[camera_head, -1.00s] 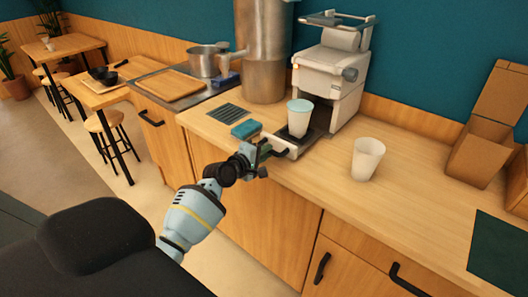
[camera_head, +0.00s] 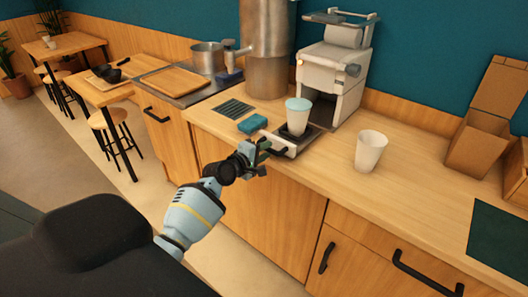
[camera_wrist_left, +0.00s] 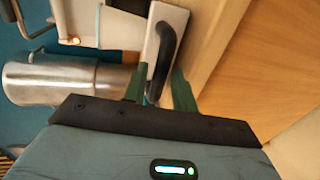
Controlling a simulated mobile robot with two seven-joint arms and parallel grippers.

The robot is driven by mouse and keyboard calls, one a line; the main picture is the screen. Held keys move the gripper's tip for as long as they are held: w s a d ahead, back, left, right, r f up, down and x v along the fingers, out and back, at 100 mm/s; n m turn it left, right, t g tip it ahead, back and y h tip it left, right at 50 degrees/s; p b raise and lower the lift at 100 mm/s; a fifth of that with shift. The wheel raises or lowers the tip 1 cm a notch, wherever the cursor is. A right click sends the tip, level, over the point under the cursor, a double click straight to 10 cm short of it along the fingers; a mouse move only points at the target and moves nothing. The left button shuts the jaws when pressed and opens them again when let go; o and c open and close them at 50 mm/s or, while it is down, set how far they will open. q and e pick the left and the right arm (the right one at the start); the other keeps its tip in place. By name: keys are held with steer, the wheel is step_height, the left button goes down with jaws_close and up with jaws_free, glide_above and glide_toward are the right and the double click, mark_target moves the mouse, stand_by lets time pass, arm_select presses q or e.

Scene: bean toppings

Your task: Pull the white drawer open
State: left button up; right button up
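The white drawer (camera_head: 293,147) is low in the base of the white machine on the counter and has a black bar handle (camera_head: 276,152). My left gripper (camera_head: 262,153) is at the handle, in front of the drawer. In the left wrist view the handle (camera_wrist_left: 164,50) runs down between the two green fingers (camera_wrist_left: 158,85), with a gap between them, so the gripper is open. I cannot tell whether either finger touches the handle. The white drawer front (camera_wrist_left: 149,50) shows behind the handle. My right gripper is out of view.
A teal-lidded cup (camera_head: 298,118) stands on the machine's black grate, just behind the drawer. A teal sponge-like block (camera_head: 252,123) lies left of it, and a white cup (camera_head: 370,151) stands to the right. Wooden cabinets (camera_head: 262,205) lie below the counter edge.

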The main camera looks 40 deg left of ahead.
arm_select(q)
steer(key=shift+o, duration=0.9)
steer(key=shift+s+r, duration=0.15)
steer(key=shift+s, duration=0.4)
steer(key=p+v, duration=0.1)
steer(key=v, duration=0.5)
steer(key=shift+s, duration=0.35)
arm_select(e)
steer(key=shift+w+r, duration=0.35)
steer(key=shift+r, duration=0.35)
